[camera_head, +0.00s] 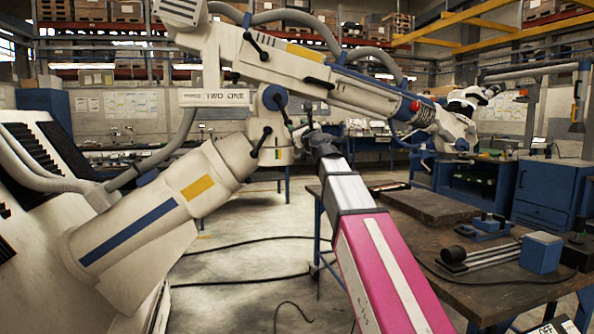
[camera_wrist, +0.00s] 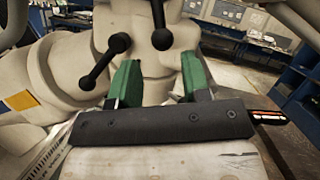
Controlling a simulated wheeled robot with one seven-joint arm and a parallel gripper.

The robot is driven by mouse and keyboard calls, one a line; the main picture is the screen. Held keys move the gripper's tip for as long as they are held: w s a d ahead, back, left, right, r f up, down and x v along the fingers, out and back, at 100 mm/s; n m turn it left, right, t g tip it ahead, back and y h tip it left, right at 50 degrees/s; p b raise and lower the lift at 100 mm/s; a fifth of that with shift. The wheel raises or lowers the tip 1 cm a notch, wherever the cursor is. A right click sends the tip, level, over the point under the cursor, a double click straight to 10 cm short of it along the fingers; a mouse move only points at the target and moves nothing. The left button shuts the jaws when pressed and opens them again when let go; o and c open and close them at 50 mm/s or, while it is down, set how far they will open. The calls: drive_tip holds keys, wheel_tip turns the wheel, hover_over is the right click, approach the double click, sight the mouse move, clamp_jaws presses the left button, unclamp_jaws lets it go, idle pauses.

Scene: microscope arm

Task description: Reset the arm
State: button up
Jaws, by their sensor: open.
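The microscope arm (camera_head: 320,85) is a large cream-white jointed arm. It rises from a thick tilted column (camera_head: 150,215) at the left and reaches right to a microscope head (camera_head: 457,122). Levers with black round knobs stick out near its middle joint (camera_head: 275,125). In the wrist view, my gripper (camera_wrist: 160,82) has two green fingers, apart and with nothing held. They point at a cream joint housing. I cannot tell whether the fingers touch the housing.
A dark worktable (camera_head: 440,215) with a blue box (camera_head: 541,252) and small tools stands at the right. Blue cabinets (camera_head: 545,195) stand behind it. Cables (camera_head: 250,242) lie on the open concrete floor between the column and the table. Grey hoses loop along the microscope arm.

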drive_tip(key=s+d+f+n+g+h, duration=0.15)
drive_tip(key=f+n+g, duration=0.45)
drive_tip(key=f, duration=1.4)
drive_tip(key=s+d+f+n+g+h, duration=0.1)
drive_tip(key=d+f+n+g+h, duration=0.2)
drive_tip(key=f+n, duration=1.2)
drive_tip(key=s+d+f+n+g+h, duration=0.1)
drive_tip(key=s+d+f+g, duration=0.2)
drive_tip(key=s+f, duration=0.4)
drive_tip(key=s+d+f+n+g+h, duration=0.2)
drive_tip(key=s+d+f+g, duration=0.2)
drive_tip(key=f, duration=1.2)
drive_tip(key=s+d+f+n+g+h, duration=0.2)
drive_tip(key=s+d+f, duration=0.5)
drive_tip(key=s+f, duration=0.4)
drive_tip(key=shift+s+f+g, duration=0.25)
drive_tip(key=shift+f+g, duration=0.45)
drive_tip(key=shift+f, duration=0.1)
